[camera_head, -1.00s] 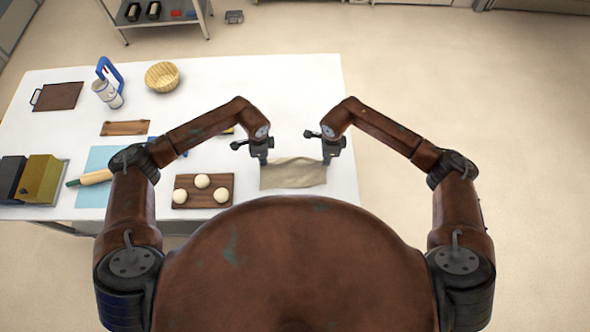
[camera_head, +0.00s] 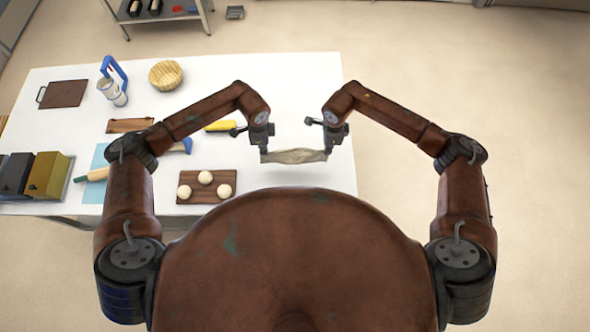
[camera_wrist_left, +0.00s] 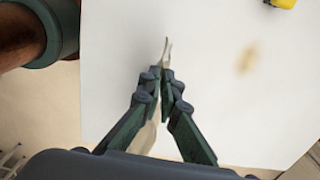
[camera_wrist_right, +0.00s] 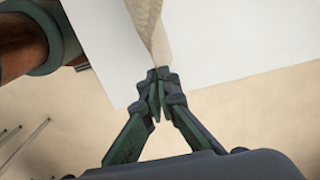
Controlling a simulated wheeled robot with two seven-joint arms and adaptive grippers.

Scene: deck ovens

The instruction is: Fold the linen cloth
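The linen cloth (camera_head: 294,156) is a beige strip stretched between my two grippers above the near right part of the white table, with a shadow below it. My left gripper (camera_head: 264,151) is shut on its left end; in the left wrist view the fingertips (camera_wrist_left: 165,75) meet, with a pale sliver of cloth (camera_wrist_left: 148,135) between the fingers. My right gripper (camera_head: 328,151) is shut on its right end; in the right wrist view the cloth (camera_wrist_right: 146,25) runs up from the closed fingertips (camera_wrist_right: 158,75). Whether the cloth's lower edge touches the table is unclear.
A dark board (camera_head: 187,192) with three dough balls lies left of the cloth. A yellow-handled tool (camera_head: 220,126), a wicker basket (camera_head: 165,75) and a rolling pin (camera_head: 97,174) are further off. The white table (camera_head: 315,85) is clear behind the cloth.

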